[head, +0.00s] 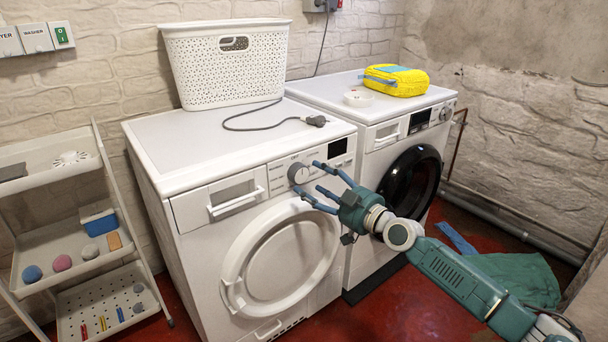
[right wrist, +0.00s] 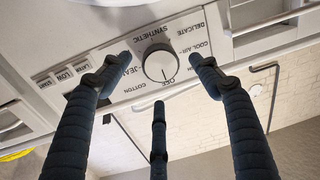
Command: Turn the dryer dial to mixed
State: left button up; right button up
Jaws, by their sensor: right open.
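The dryer (head: 255,215) is the left white machine, with a round grey dial (head: 298,172) on its front panel. The dial (right wrist: 160,64) also shows in the right wrist view, with a dark pointer line aimed down toward the "OFF" label. Upside-down labels around it read synthetic, delicate, cool air, cotton and jeans; I cannot make out a "mixed" label. My right gripper (head: 311,180) is open before the dial. In the wrist view its three fingers (right wrist: 160,72) are spread around the dial, with gaps seen between the tips and its edge. My left gripper is not in view.
A second white machine (head: 392,140) with a dark door stands to the right. A white basket (head: 228,65) and a cable with a plug (head: 314,120) lie on the dryer. A shelf cart (head: 60,150) stands left. A green cloth (head: 515,275) lies on the red floor.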

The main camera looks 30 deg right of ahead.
aim_at(302, 176)
jog(key=w, duration=0.3)
jog(key=shift+w+a, duration=0.2)
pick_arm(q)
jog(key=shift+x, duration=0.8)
pick_arm(e)
jog(key=shift+w+a, duration=0.15)
jog(key=shift+w, duration=0.5)
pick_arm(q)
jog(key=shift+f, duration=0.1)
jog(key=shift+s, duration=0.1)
pick_arm(e)
jog(key=shift+f, duration=0.1)
jog(key=c, duration=1.2)
